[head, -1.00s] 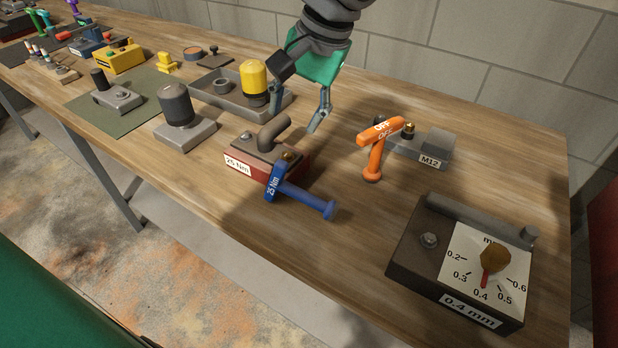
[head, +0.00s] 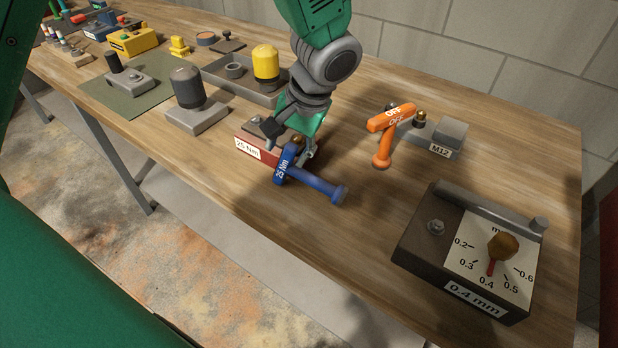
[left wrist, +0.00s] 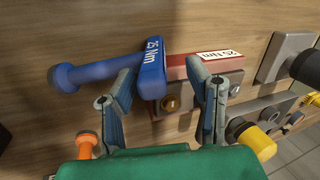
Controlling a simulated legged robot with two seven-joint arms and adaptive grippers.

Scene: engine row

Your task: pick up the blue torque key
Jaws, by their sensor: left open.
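The blue torque key (head: 316,186), T-shaped and marked 25 Nm, leans at the red 25 Nm block (head: 250,148). Its shaft and round end stick out to the right over the bench in the head view. My left gripper (head: 290,146) is open, low over the block, just behind the key's head. In the left wrist view the key (left wrist: 98,71) is at the left finger and the red block (left wrist: 182,66) lies between and beyond the open fingers (left wrist: 163,68). I cannot tell whether a finger touches the key. My right gripper is not in view.
An orange OFF key (head: 383,145) and a grey M12 block (head: 449,137) stand right of the gripper. A dark 0.4 mm dial box (head: 425,228) is at the near right. A dark knob (head: 187,88) and a tray (head: 218,88) with a yellow cap are left.

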